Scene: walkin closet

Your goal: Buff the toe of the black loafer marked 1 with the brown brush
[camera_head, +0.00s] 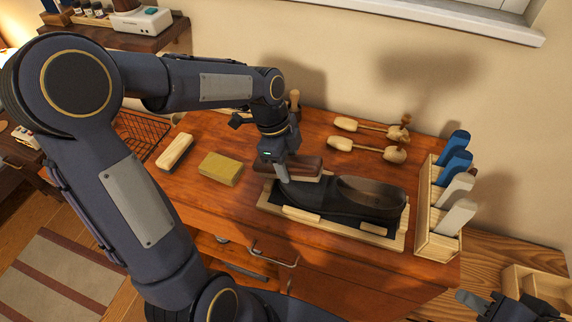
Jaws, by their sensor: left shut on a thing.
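The black loafer (345,197) lies in a light wooden tray (392,240) with a dark lining, toe to the left, opening to the right. No number is readable on it. My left gripper (283,176) points down above the toe and is shut on the brown brush (305,166). The brush lies across the back of the toe area; I cannot tell whether it touches the leather. Part of the brush and toe is hidden by the gripper. My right gripper (510,306) shows only partly at the lower right corner, away from the shoe; its fingers are not clear.
A pale-topped brush (175,151) and a yellow sponge (221,169) lie on the wooden cabinet top (235,205) to the left. Two wooden shoe trees (366,151) lie behind. A wooden rack (434,240) with blue and grey upright pieces stands close on the right.

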